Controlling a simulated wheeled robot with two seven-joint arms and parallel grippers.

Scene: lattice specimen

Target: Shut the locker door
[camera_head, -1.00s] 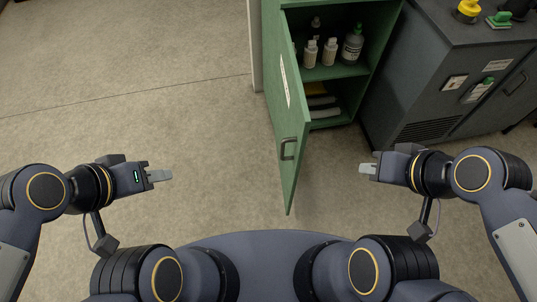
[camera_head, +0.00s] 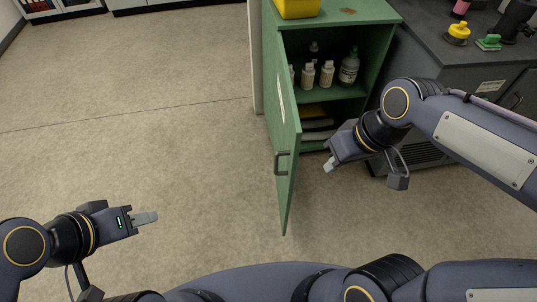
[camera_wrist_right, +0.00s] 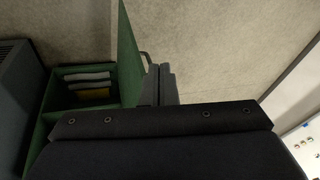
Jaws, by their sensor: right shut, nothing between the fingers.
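The green locker (camera_head: 375,20) stands open at the upper middle of the head view. Its green door (camera_head: 285,165) swings out toward me, seen nearly edge-on, with a grey handle (camera_head: 281,163) on its left face. My right gripper (camera_head: 329,166) is shut and empty, to the right of the door on its inner side, apart from it in the head view. In the right wrist view the door (camera_wrist_right: 130,55) rises beside my fingertips (camera_wrist_right: 160,84). My left gripper (camera_head: 146,218) is far to the left over bare floor; its fingers look together.
Several bottles (camera_head: 327,74) stand on the locker's upper shelf, with folded items (camera_head: 318,125) below. A yellow bin (camera_head: 298,8) sits on top. A dark grey cabinet (camera_head: 445,60) adjoins on the right. The floor (camera_head: 140,120) left of the door is clear.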

